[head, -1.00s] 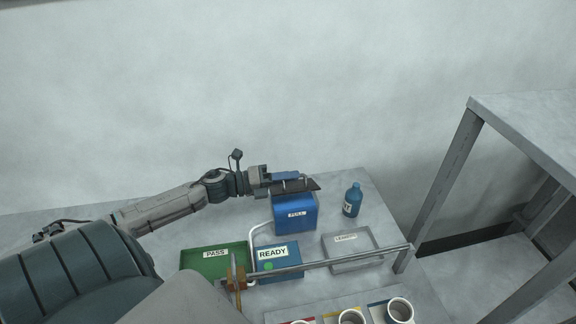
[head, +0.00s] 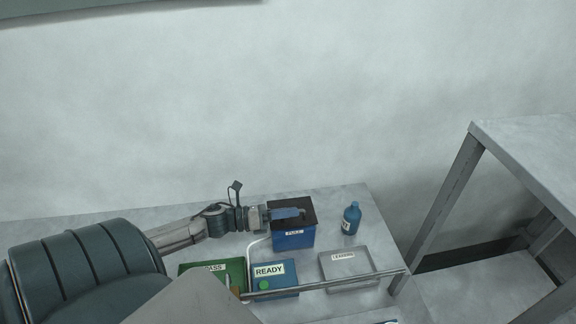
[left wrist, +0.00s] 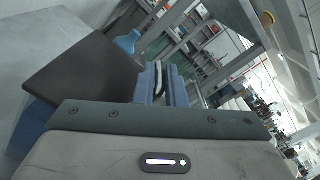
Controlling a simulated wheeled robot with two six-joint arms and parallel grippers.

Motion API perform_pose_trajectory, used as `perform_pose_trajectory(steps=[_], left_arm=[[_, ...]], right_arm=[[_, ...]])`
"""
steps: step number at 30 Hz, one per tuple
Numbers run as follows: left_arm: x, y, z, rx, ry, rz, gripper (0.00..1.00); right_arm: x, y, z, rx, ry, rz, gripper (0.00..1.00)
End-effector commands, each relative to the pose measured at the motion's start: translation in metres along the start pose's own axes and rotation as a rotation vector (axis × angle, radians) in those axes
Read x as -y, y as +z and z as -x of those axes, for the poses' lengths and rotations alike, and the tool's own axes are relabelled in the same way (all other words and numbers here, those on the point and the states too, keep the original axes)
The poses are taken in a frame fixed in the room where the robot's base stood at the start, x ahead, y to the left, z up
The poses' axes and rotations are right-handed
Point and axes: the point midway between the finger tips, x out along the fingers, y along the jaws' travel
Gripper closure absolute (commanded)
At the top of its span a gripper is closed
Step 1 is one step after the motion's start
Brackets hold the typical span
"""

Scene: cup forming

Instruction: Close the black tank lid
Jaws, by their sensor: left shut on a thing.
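The black tank lid (head: 300,203) lies over the top of the blue tank (head: 293,240), which has a "FULL" label on its front. The lid looks about level with the tank's rim; a small gap cannot be ruled out. My left gripper (head: 300,213) reaches in from the left, its blue fingers over the lid. In the left wrist view the blue fingers (left wrist: 161,88) are shut on a thin curved handle beside the dark lid plate (left wrist: 85,65). A blue part of the tank (left wrist: 32,125) shows below the plate. My right gripper is not in view.
A blue bottle (head: 351,218) stands right of the tank. In front are a green "PASS" tray (head: 238,267), a blue "READY" panel (head: 284,279) and a grey tray (head: 374,273). A metal rod (head: 330,285) crosses in front of them. A grey table (head: 520,126) stands at right.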

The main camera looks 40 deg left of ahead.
Motion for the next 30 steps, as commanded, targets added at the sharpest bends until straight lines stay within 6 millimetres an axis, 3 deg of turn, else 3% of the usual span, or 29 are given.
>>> perform_pose_trajectory(steps=[9,10,13,23,30], left_arm=[[-0.001,-0.001,0.001,-0.001,0.002,0.002,1.00],[-0.001,-0.001,0.001,-0.001,0.002,0.002,0.86],[-0.001,-0.001,0.000,0.000,0.001,0.002,0.68],[0.000,-0.001,0.002,-0.001,0.001,0.001,0.68],[0.000,-0.002,0.025,-0.006,0.002,0.003,0.68]], right_arm=[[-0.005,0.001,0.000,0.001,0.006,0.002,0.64],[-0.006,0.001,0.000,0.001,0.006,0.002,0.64],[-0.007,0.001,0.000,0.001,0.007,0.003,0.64],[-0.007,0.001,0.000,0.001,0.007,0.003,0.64],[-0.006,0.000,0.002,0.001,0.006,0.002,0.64]])
